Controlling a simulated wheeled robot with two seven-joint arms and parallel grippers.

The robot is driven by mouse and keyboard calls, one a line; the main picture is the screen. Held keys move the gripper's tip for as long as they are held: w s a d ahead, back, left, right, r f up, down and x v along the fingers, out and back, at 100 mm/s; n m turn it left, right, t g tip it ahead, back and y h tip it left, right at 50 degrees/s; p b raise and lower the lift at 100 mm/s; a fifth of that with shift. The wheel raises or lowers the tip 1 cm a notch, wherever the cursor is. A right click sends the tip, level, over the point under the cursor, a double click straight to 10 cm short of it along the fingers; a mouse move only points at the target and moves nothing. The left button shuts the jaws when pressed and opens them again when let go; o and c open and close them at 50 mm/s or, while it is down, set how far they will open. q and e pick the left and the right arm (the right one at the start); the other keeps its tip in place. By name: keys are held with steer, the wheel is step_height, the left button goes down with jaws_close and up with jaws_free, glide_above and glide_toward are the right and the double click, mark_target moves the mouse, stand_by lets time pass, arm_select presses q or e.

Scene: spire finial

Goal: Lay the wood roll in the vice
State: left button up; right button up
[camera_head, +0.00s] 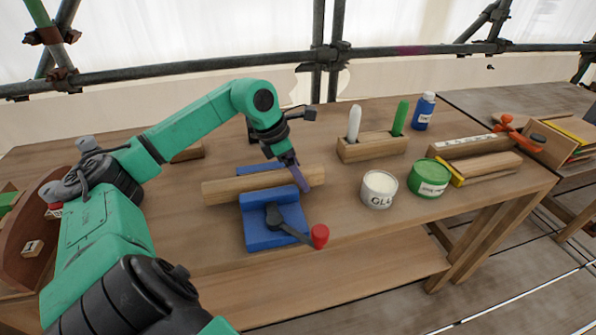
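The wood roll (240,187) is a pale round bar lying level, left to right, across the blue vice (258,232). Blue shows behind the roll and in front of it; I cannot tell whether it rests on the vice or is held just above. The vice has a dark handle with a red knob (320,236) at the front. My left gripper (300,180) is at the roll's right part, pointing down. One purple finger crosses the roll's near side; the other finger is hidden, so its grip is unclear. My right gripper is not in view.
Right of the vice stand a white tin (379,189), a green tin (430,178) and a wooden holder (372,147) with a white and a green stick. A blue bottle (423,111) and a clamp (519,131) are farther right. Bare bench lies left of the vice.

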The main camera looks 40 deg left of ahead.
mark_target(278, 172)
arm_select(q)
steer(key=shift+r, duration=0.2)
steer(key=shift+s+a+r, duration=0.1)
steer(key=shift+a+r, duration=0.05)
steer(key=shift+r, duration=0.05)
steer(key=b+v, duration=0.1)
steer(key=v, duration=0.3)
steer(key=shift+b, duration=0.4)
steer(key=v, duration=0.7)
steer(key=shift+r, duration=0.25)
